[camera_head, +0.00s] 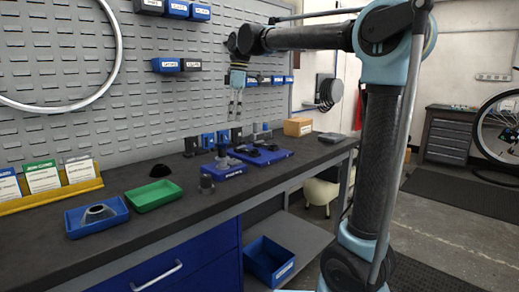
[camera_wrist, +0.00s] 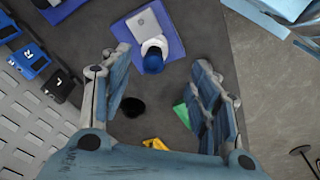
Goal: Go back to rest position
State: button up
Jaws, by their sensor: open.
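My gripper (camera_head: 236,108) hangs fingers-down above the workbench, in front of the pegboard, in the head view. In the wrist view its two fingers (camera_wrist: 162,72) are spread apart with nothing between them; bench items show below the gap. My arm reaches in from the right at a raised height. The workbench (camera_head: 120,235) lies below, and the gripper is clear of everything on it.
A blue tray (camera_head: 74,222) holding a grey cone-shaped part, a green tray (camera_head: 153,195) and a blue base plate (camera_head: 222,169) stand on the bench. Small bins hang on the pegboard (camera_head: 60,62). A bicycle wheel (camera_head: 115,60) hangs at left. Open floor (camera_head: 440,245) lies right.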

jog(key=s+d+f+m, duration=0.3)
jog(key=d+f, duration=0.1)
jog(key=d, duration=0.3)
jog(key=s+d+f+m+t, duration=0.1)
jog(key=s+d+f+m, duration=0.25)
jog(key=d, duration=0.45)
jog(key=s+d+f+m, duration=0.2)
jog(key=d+f+m, duration=0.1)
jog(key=d+f, duration=0.3)
jog(key=s+d+f+m, duration=0.5)
jog(key=s+d+f, duration=0.2)
jog(key=f, duration=0.3)
jog(key=s+d+f+m+t+h, duration=0.1)
jog(key=s+d+f+m, duration=0.4)
jog(key=s+d+f, duration=0.3)
notch_tip(320, 180, down, 3)
jog(key=shift+s+t, duration=0.2)
jog(key=shift+t, duration=0.1)
jog(key=shift+w+f, duration=0.2)
jog(key=shift+w, duration=0.25)
